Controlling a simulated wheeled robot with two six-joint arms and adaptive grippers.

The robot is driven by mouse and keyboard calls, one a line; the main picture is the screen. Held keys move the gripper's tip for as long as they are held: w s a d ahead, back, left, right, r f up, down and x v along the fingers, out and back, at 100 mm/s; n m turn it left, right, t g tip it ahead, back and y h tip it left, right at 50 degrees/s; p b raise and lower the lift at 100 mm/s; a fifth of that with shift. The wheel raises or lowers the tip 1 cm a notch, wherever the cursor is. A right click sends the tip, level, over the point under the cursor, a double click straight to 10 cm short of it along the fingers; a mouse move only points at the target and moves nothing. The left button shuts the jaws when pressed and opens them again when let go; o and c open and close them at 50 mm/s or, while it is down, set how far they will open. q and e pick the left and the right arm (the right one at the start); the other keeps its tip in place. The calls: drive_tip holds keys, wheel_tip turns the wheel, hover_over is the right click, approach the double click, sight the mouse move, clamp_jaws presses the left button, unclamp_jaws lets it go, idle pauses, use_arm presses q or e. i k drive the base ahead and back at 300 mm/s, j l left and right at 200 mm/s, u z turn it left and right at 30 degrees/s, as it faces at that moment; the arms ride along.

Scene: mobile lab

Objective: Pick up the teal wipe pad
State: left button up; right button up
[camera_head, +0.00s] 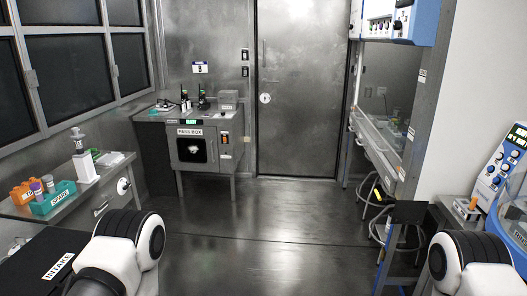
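A small teal patch (164,105) lies at the left end of the far bench, beside dark equipment. It is too small to tell for sure whether it is the teal wipe pad. On the left bench, a teal rack (52,199) with a label holds capped tubes, and a small green item (94,152) lies farther back. White and black links of my two arms show at the bottom left and bottom right. Neither gripper's fingers are in view, so I cannot see whether they hold anything.
The far bench (222,117) has a box labelled PASS BOX (193,148) in its front. A closed metal door (298,90) stands beside it. A stool (377,200) and blue-white machine (510,160) are at right. The middle floor (265,215) is clear.

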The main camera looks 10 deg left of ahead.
sight(153, 113)
drive_tip(key=i+u, duration=0.1)
drive_tip(key=i, duration=0.45)
drive_tip(key=i+u, duration=0.15)
drive_tip(key=i, duration=0.45)
drive_tip(key=i+u, duration=0.1)
drive_tip(key=i, duration=0.45)
drive_tip(key=i+l+u, duration=0.15)
drive_tip(key=i, duration=0.4)
drive_tip(key=i+l+u, duration=0.1)
drive_tip(key=i, duration=0.5)
drive_tip(key=i+l+u, duration=0.15)
drive_tip(key=i, duration=0.4)
drive_tip(key=i+l+u, duration=0.1)
drive_tip(key=i+u, duration=0.3)
drive_tip(key=i, duration=0.15)
drive_tip(key=i+l+u, duration=0.35)
drive_tip(key=i, duration=0.2)
drive_tip(key=j, duration=0.1)
